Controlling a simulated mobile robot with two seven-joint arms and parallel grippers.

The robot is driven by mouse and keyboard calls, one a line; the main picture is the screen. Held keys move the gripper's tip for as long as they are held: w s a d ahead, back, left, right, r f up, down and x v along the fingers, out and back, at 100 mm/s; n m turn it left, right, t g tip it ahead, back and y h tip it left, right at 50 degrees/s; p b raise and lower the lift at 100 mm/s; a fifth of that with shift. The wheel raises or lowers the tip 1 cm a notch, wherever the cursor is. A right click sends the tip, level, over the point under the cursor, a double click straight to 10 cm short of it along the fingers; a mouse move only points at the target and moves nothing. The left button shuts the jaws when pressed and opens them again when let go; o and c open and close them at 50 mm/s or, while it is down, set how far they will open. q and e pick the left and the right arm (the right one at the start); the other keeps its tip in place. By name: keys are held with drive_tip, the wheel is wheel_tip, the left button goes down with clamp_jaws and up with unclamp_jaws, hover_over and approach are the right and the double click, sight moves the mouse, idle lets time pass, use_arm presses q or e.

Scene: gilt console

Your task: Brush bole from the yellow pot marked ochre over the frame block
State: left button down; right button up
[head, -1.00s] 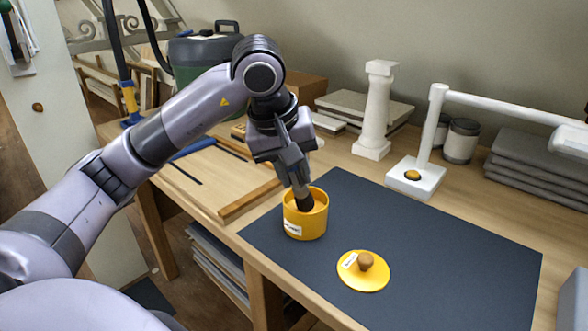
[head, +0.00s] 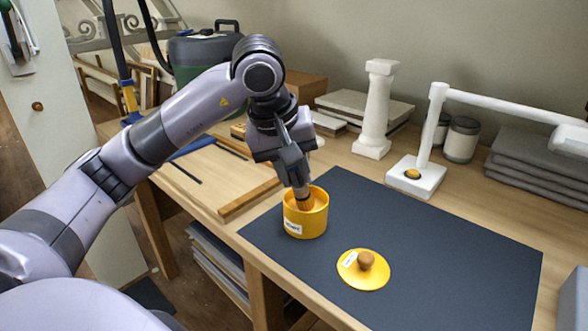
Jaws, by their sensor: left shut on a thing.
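The yellow pot (head: 306,222) stands open on the dark mat (head: 440,240), with a white label on its front whose lettering is too small to read. My left gripper (head: 297,180) is above the pot, shut on a brush (head: 304,194). The brush points down into the pot's mouth, and its bristles look orange-brown. Whether they touch the contents is hard to tell. A yellow lid (head: 362,277) with a brown knob and a white label lies on the mat, right of the pot. I cannot pick out the frame block with certainty. My right gripper is not in view.
A white column (head: 376,110) and a white lamp (head: 428,140) stand behind the mat. A wooden strip (head: 248,199) lies left of the pot. Grey folded cloths (head: 540,165) and jars (head: 461,140) are at the back right. The mat's right half is clear.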

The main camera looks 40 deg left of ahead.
use_arm(q)
drive_tip(key=shift+f, duration=0.1)
wheel_tip(320, 180, up, 7)
drive_tip(key=p, duration=0.6)
idle(0.6)
drive_tip(key=c, duration=1.7)
unclamp_jaws()
drive_tip(key=shift+c, duration=0.6)
